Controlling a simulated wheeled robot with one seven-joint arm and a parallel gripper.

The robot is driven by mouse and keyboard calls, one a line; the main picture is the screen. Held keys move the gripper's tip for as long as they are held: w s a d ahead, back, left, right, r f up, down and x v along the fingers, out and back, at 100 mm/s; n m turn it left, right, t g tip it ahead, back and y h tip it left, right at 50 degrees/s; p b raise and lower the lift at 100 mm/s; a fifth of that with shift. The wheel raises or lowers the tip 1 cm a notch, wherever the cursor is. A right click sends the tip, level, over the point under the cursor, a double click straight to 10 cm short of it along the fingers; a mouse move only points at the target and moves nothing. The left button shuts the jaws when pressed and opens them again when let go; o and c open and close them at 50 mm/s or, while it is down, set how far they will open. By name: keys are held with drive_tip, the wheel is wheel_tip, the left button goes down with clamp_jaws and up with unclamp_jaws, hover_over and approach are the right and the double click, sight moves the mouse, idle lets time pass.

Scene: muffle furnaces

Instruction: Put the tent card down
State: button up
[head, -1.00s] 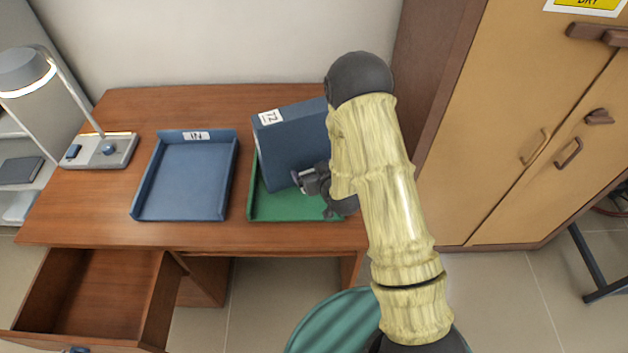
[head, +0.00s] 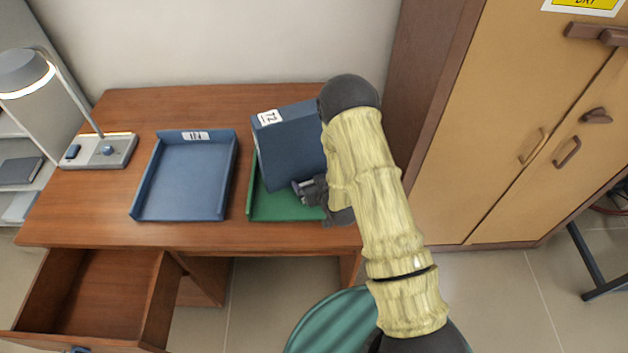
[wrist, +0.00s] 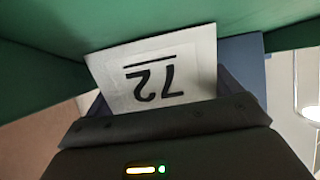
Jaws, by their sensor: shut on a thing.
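The white tent card (wrist: 160,70) bears a black "72", upside down in the wrist view, right in front of my jaws. My gripper (head: 308,190) is shut on it, over the front right part of the green tray (head: 285,208). In the head view my arm and gripper hide much of this spot. A blue block-like thing (head: 290,150) with a white "72" label stands above the tray, tilted, its right side behind my arm. I cannot tell how the card and the blue thing join, or whether either rests on the tray.
A blue tray (head: 138,185) marked "IN" is left of the green one. A desk lamp (head: 98,150) stands at the far left. A drawer (head: 85,300) hangs open at the front left. A tan cabinet (head: 490,130) stands to the right.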

drive_tip(key=shift+f, duration=0.15)
drive_tip(key=o, duration=0.7)
drive_tip(key=shift+r, duration=0.2)
drive_tip(key=v, duration=1)
drive_tip(key=shift+s+d+r+p, duration=0.1)
drive_tip(key=shift+s+r+p, duration=0.2)
drive_tip(key=shift+p, duration=0.1)
drive_tip(key=shift+s+d+r+p, duration=0.15)
drive_tip(key=shift+s+d+p, duration=0.05)
drive_tip(key=shift+s+p, duration=0.3)
